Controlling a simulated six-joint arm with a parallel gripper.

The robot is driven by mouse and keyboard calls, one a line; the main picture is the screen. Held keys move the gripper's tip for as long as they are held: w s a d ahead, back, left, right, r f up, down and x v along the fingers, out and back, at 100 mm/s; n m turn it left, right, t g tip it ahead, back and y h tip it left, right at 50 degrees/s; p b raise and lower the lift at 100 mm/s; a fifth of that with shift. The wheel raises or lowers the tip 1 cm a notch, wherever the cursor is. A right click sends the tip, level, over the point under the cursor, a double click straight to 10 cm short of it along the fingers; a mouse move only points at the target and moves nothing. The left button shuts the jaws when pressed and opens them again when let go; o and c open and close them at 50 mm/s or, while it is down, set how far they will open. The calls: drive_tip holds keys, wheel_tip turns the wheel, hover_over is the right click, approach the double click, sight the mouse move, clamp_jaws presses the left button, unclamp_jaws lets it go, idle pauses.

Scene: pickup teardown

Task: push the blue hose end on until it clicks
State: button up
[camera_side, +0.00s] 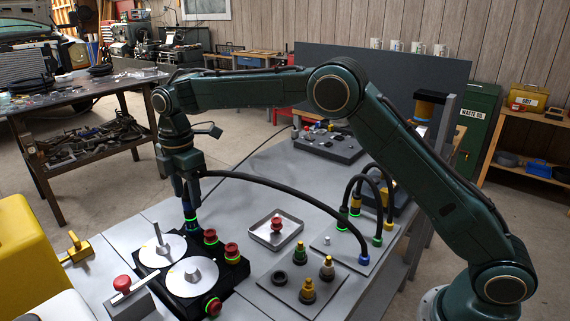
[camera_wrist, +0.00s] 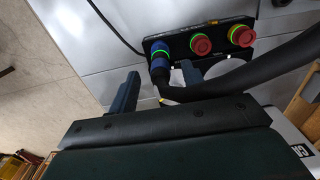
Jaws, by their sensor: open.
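The blue hose end (camera_wrist: 160,66) stands upright at a port of the black block (camera_wrist: 215,32), with a lit green ring around it. It also shows in the side view (camera_side: 189,208). Its black hose (camera_side: 290,190) arches right to a blue fitting (camera_side: 364,260) on a grey plate. My gripper (camera_side: 186,190) is over the hose end, pointing down. In the wrist view my gripper (camera_wrist: 158,84) is open, its fingers apart on either side of the hose end. Whether a finger touches it, I cannot tell. The seat of the hose end in the port is partly hidden.
Red caps (camera_side: 232,250) with green rings sit on the block beside two pale discs (camera_side: 193,275). A metal tray (camera_side: 276,229) holds a red cap. Other hoses (camera_side: 357,185) arch on the right plate. A yellow housing (camera_side: 25,250) stands at left.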

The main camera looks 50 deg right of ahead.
sight(188, 194)
wheel_tip(188, 194, up, 10)
drive_tip(key=shift+f, duration=0.2)
idle(0.4)
drive_tip(key=s+d+r+m+t, duration=0.2)
drive_tip(key=s+d+r+m, duration=0.3)
drive_tip(key=s, duration=0.4)
drive_tip(key=s+d+r+m+t, duration=0.1)
drive_tip(key=s+d+r+m, duration=0.4)
drive_tip(key=s, duration=0.5)
drive_tip(key=s+d+f+m+t, duration=0.1)
drive_tip(key=s+d+f+m, duration=0.2)
drive_tip(key=s, duration=0.7)
drive_tip(key=s+d+f+m+t, duration=0.1)
drive_tip(key=s+f+m, duration=0.4)
drive_tip(key=s, duration=0.5)
wheel_tip(188, 194, down, 2)
drive_tip(key=shift+d+f+t, duration=0.15)
drive_tip(key=shift+d+t, duration=0.15)
drive_tip(key=shift+d, duration=0.6)
